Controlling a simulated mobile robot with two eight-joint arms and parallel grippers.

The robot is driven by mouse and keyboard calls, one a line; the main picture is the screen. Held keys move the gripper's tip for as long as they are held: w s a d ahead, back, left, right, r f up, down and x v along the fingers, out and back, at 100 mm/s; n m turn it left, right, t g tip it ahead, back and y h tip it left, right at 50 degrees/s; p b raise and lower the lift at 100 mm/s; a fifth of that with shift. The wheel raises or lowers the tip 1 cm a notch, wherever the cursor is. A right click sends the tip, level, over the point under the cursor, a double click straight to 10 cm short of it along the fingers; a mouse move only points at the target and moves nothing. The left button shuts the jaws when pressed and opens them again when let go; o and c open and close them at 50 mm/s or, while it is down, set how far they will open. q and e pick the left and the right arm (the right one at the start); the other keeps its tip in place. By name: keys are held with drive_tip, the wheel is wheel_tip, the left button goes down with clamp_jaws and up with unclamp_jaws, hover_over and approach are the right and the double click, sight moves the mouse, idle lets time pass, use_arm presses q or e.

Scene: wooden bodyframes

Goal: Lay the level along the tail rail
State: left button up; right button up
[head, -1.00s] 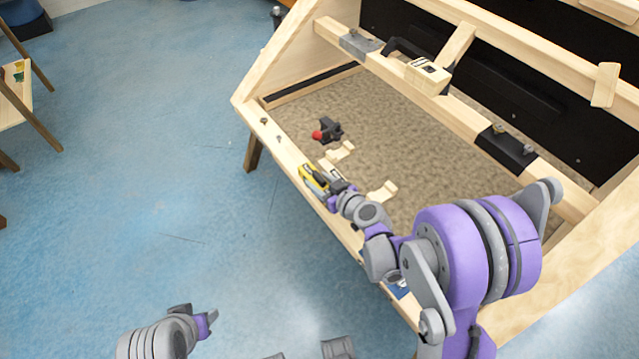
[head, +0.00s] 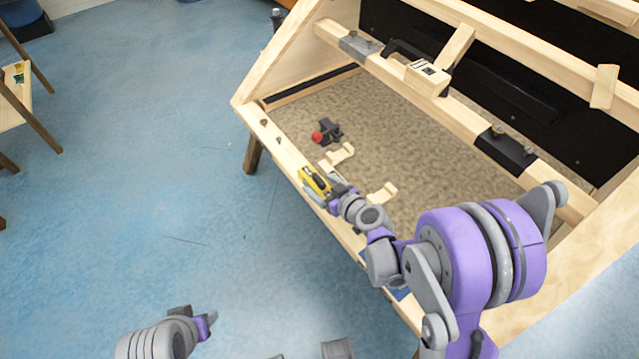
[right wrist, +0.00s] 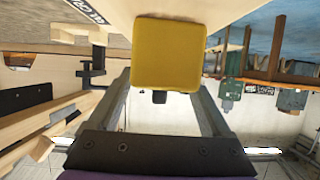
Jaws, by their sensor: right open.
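The yellow and black level (head: 314,180) lies along the wooden tail rail (head: 286,155), the frame's near-left rail. In the right wrist view the level's yellow end (right wrist: 170,52) shows large between the fingers. My right gripper (head: 322,186) is open, with a finger on either side of the level. In the right wrist view gaps show between the fingers (right wrist: 163,100) and the yellow end. My left gripper (head: 208,322) is low in the head view, over the floor and away from the frame; its jaw opening is unclear.
Inside the frame, on the brown panel, are a dark clamp with a red knob (head: 327,132) and small wooden pieces (head: 383,193). A crossbar (head: 463,120) with a block and dark brackets runs above. Blue floor (head: 150,170) is open at left.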

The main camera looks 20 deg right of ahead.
drive_tip(key=p+v, duration=0.1)
drive_tip(key=v, duration=0.9)
drive_tip(key=shift+s+d+r, duration=0.2)
drive_tip(key=shift+s+r, duration=0.05)
drive_tip(key=shift+s, duration=0.3)
drive_tip(key=s+a+m+g+h, duration=0.1)
drive_tip(key=s+a+g, duration=0.4)
drive_tip(key=s, duration=0.5)
use_arm(q)
drive_tip(key=shift+r, duration=0.8)
use_arm(e)
drive_tip(key=s+d+r+m+g+h, duration=0.1)
drive_tip(key=s+d+m+g+h, duration=0.2)
drive_tip(key=s, duration=0.5)
drive_tip(key=shift+s+d+r+h, duration=0.3)
drive_tip(key=shift+d, duration=0.3)
use_arm(q)
drive_tip(key=shift+w, duration=0.1)
use_arm(e)
drive_tip(key=shift+a, duration=0.1)
